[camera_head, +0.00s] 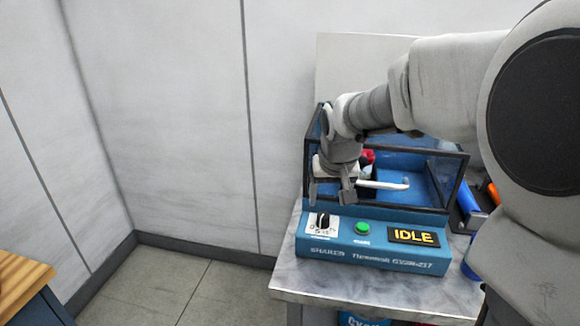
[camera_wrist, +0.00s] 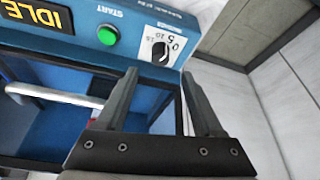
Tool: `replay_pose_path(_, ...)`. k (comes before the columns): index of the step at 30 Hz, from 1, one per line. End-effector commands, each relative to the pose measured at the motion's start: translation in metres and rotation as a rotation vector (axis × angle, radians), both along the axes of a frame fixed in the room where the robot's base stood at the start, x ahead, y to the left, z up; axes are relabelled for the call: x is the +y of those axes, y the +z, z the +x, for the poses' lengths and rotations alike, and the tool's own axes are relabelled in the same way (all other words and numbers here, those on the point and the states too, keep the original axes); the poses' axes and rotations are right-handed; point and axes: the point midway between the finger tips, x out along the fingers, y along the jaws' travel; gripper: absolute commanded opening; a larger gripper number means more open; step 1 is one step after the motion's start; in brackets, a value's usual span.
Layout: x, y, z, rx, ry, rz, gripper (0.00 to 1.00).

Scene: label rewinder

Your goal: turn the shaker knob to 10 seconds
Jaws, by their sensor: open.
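The shaker is a blue box with a glass-walled top. Its knob (camera_head: 321,220) is black on a white dial plate at the left of the front panel. In the wrist view the knob (camera_wrist: 160,50) shows dark on its plate, with small numbers including 0, 5 and 10. I cannot tell surely which number it points to. My gripper (camera_head: 331,198) is open and empty, above and just behind the knob in the head view. In the wrist view the knob lies beyond the gap between my two fingertips (camera_wrist: 160,75), apart from them.
A green START button (camera_head: 362,229) and a display reading IDLE (camera_head: 413,237) sit right of the knob. A white handle bar (camera_head: 385,185) and dark-framed glass walls are close to my gripper. The table (camera_head: 345,285) has bare room in front.

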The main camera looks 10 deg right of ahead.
Motion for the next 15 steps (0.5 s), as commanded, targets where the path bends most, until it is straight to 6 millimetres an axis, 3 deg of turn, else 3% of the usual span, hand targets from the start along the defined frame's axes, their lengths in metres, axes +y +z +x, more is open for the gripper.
replay_pose_path(1, 0.0, -0.014, 0.004, 0.005, 0.0, 0.001, 0.69)
replay_pose_path(6, -0.001, -0.046, 0.018, 0.003, 0.002, 0.0, 0.69)
replay_pose_path(15, -0.002, -0.077, 0.032, 0.001, 0.001, 0.001, 0.69)
